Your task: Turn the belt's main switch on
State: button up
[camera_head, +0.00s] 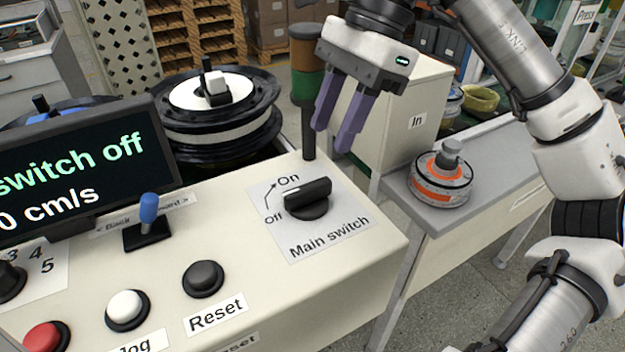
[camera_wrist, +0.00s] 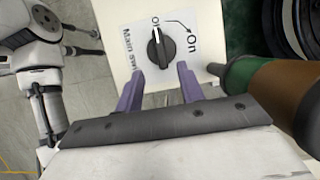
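The main switch is a black rotary knob (camera_head: 308,197) on a grey label plate (camera_head: 345,226) at the right end of the cream control panel. Its white mark points left, toward "Off". The display (camera_head: 80,165) reads "switch off" and "0 cm/s". My gripper (camera_head: 333,140) is above and behind the knob, its two purple fingers apart with nothing between them. In the wrist view the knob (camera_wrist: 159,48) lies beyond the gap between the open fingertips (camera_wrist: 159,72), not touched by them.
A dark post (camera_head: 308,130) stands at the panel's rear edge beside my fingers. A blue-topped lever (camera_head: 148,212) and Reset button (camera_head: 203,279) are left of the knob. A cream "In" box (camera_head: 400,115) stands behind.

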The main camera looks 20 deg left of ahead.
aim_at(309, 184)
jog(key=x, duration=0.9)
jog(key=shift+c, duration=0.5)
grip_shut()
